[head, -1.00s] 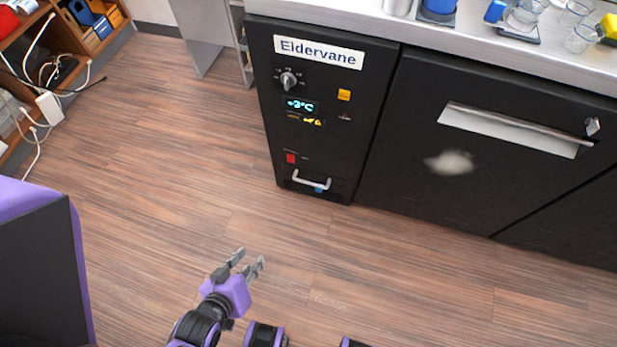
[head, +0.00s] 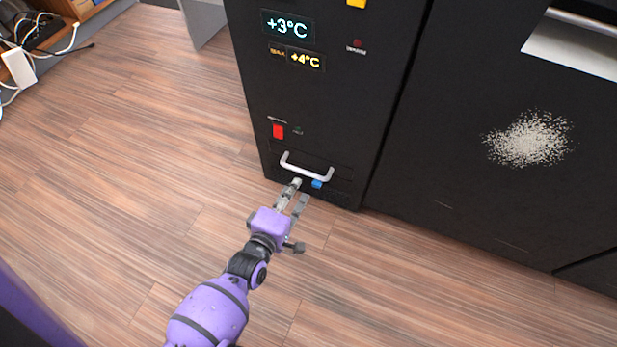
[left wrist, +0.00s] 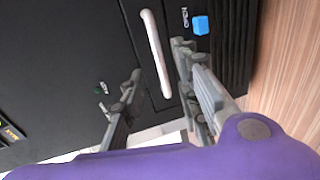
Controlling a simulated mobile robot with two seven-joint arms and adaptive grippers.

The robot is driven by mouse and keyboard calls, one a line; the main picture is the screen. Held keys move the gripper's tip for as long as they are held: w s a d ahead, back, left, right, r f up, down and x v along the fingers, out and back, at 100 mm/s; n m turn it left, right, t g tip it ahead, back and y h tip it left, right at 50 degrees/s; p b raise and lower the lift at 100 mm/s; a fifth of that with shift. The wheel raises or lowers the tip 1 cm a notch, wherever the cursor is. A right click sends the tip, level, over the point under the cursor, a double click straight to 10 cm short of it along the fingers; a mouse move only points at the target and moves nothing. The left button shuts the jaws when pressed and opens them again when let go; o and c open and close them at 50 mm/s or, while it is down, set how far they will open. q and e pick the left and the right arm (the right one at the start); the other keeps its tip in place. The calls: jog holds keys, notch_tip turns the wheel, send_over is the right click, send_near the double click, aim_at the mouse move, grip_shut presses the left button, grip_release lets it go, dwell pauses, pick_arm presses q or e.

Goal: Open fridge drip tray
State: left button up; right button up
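The fridge drip tray shows as a low black front with a white bar handle (head: 307,167) at the bottom of the black fridge panel (head: 330,110). It looks shut, flush with the panel. My left gripper (head: 297,194) is just below and in front of the handle, its fingers pointing at it. In the left wrist view the gripper (left wrist: 155,95) is open, and the handle (left wrist: 156,52) lies between and ahead of the fingertips. I cannot tell whether a finger touches it. A blue tab (left wrist: 200,25) sits beside the handle. My right gripper is not in view.
A red switch (head: 278,131) is above the handle, with lit displays (head: 287,26) higher up. A black fridge door (head: 480,210) with a whitish speckled patch (head: 528,138) is to the right. The wooden floor (head: 120,190) is clear at the left.

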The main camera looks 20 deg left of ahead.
aim_at(306, 171)
pick_arm(q)
jog(key=b+x, duration=0.3)
jog(key=x, duration=0.5)
jog(key=shift+w, duration=0.15)
jog(key=shift+r, duration=0.1)
grip_shut()
